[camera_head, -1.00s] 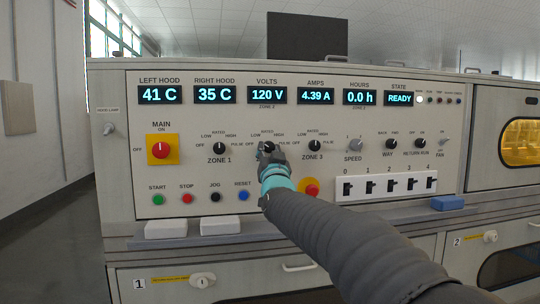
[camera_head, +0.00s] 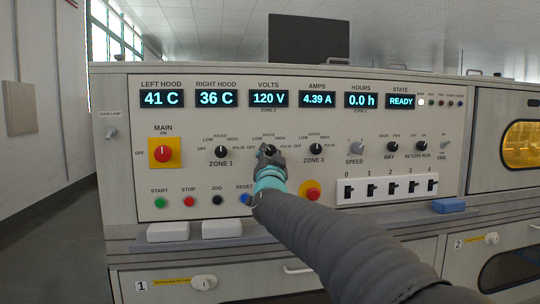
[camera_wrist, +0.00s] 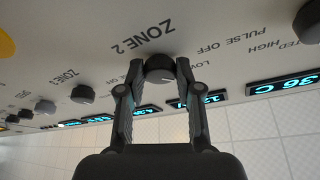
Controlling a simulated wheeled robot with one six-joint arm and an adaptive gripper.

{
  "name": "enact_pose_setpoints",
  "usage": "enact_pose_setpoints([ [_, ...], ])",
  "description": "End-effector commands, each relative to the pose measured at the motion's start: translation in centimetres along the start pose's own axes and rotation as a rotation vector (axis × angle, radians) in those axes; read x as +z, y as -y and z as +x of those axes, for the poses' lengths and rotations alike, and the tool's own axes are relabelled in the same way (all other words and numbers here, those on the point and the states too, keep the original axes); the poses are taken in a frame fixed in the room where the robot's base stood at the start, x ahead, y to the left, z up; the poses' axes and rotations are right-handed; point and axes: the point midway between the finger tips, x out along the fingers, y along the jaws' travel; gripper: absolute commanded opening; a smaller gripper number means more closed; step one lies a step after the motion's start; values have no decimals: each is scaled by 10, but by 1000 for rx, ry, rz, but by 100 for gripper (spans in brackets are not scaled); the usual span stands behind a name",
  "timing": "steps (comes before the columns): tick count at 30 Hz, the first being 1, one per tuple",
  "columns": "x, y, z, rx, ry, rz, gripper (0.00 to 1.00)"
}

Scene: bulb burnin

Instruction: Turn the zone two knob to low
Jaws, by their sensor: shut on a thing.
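The zone two knob (camera_wrist: 160,70) is a round dark knob under the printed ZONE 2 label in the wrist view, which is upside down. My gripper (camera_wrist: 159,76) has one finger on each side of it and is shut on it. In the head view my gripper (camera_head: 269,155) covers most of the knob and its label. Labels LOW, RATED and HIGH show above the knob, with OFF to its left. The knob's pointer direction is hard to tell.
The zone 1 knob (camera_head: 221,151) is left of my gripper and the zone 3 knob (camera_head: 316,149) right. A red button on yellow (camera_head: 311,190) sits close below right, beside my arm. The volts display (camera_head: 268,98) reads 120 V; the state display (camera_head: 401,101) reads READY.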

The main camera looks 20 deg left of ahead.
Motion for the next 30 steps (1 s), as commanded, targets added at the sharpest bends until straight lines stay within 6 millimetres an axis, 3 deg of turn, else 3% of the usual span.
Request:
enact_pose_setpoints([
  [1,0,1,0,-1,1,0,37],
  [4,0,0,0,-1,1,-1,60],
  [17,0,0,-6,0,0,-1,60],
  [23,0,1,-32,-1,1,-1,60],
  [30,0,1,-75,-2,2,-1,60],
])
